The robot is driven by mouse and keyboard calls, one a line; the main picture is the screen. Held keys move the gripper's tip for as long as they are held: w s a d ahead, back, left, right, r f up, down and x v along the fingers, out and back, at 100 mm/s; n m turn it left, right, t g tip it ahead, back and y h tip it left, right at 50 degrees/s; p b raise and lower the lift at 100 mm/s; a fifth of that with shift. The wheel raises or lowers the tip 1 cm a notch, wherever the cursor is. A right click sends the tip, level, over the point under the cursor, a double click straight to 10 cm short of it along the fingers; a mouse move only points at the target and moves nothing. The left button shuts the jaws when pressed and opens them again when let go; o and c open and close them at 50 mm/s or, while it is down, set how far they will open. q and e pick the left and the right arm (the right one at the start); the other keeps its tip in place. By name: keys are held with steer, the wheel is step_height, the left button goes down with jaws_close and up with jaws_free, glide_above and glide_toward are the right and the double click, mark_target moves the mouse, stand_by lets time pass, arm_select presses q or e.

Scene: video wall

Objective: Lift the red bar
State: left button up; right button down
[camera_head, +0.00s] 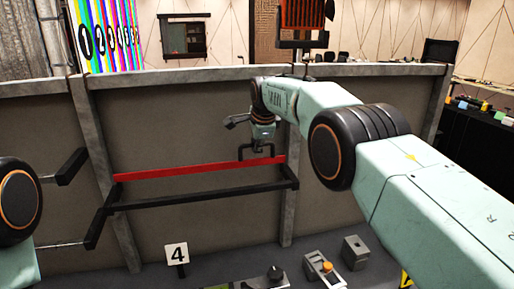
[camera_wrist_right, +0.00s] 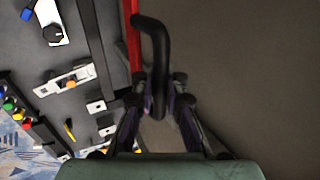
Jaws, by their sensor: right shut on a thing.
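The red bar (camera_head: 190,169) runs across the front of the grey panel, just above a black rail frame (camera_head: 210,194) in the head view. A black handle (camera_wrist_right: 160,45) stands out near its right end. In the wrist view a stretch of the red bar (camera_wrist_right: 133,40) shows beside the handle. My right gripper (camera_head: 262,146) is at the handle, and in the wrist view its fingers (camera_wrist_right: 158,112) are shut around it. I cannot tell whether the bar rests on the brackets. My left gripper is out of view; only part of my left arm shows.
The grey panel (camera_head: 200,120) with upright posts stands close behind the bar. Below are a sign with a 4 (camera_head: 177,254), a black knob (camera_head: 275,273) and a switch box with an orange button (camera_head: 325,268). More black brackets (camera_head: 70,166) stick out at the left.

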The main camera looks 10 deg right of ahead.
steer(key=shift+w+d+r, duration=0.15)
steer(key=shift+w+r, duration=0.15)
steer(key=shift+r, duration=0.25)
steer(key=c, duration=1.7)
jaws_free()
steer(key=o, duration=0.3)
steer(key=shift+s, duration=0.2)
steer(key=shift+f, duration=0.15)
